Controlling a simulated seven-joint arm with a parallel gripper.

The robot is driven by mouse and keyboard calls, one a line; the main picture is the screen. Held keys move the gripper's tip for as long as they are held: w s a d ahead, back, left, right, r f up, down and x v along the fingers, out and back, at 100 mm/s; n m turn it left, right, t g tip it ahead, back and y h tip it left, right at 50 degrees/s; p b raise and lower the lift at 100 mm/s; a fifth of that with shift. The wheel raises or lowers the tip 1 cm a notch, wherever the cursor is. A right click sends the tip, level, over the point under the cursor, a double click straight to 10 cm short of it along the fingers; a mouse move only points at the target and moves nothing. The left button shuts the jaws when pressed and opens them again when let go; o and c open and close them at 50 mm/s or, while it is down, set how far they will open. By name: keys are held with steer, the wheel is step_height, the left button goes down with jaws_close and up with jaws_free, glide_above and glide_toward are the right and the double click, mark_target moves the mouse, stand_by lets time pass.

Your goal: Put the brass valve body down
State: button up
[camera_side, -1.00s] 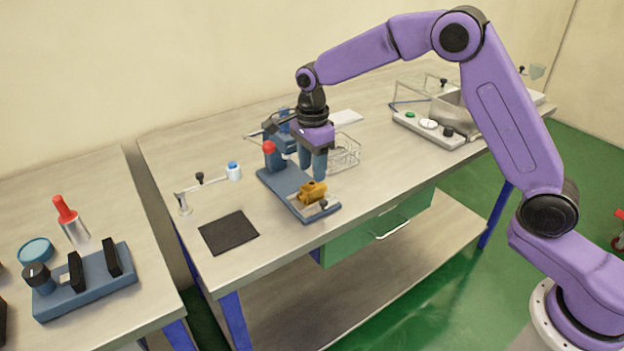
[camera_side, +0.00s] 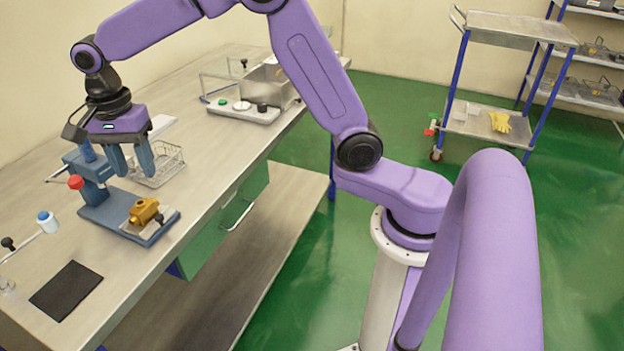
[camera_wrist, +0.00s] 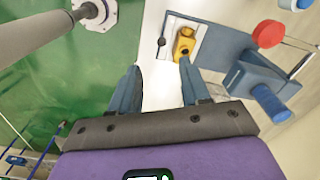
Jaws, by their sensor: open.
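The brass valve body (camera_side: 143,211) sits on the front end of a blue base plate (camera_side: 108,211), by a small dark-knobbed clamp. In the wrist view the brass body (camera_wrist: 184,43) lies on a pale pad at the plate's end. My gripper (camera_side: 136,173) is open and empty, above and behind the brass body in the side view. In the wrist view my gripper (camera_wrist: 160,68) has its fingers apart, and the right fingertip shows just below the brass body in the picture. I see no contact between them.
A blue press with a red knob (camera_side: 76,182) stands at the back of the plate. A wire basket (camera_side: 163,172) is close to the right of my fingers. A black mat (camera_side: 66,290) lies at the front left. A bin and button panel (camera_side: 243,110) stand farther back.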

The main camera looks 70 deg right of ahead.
steer(key=s+d+f+n, duration=0.1)
steer(key=s+d+n, duration=0.2)
steer(key=s+n, duration=0.5)
steer(key=s+d+n, duration=0.4)
steer(key=s+n, duration=0.5)
steer(key=s, duration=0.5)
steer(key=s+d+f+n, duration=0.1)
steer(key=s+d+n, duration=0.3)
steer(key=s+n, duration=0.5)
steer(key=shift+s+f, duration=0.35)
steer(key=shift+s, duration=0.55)
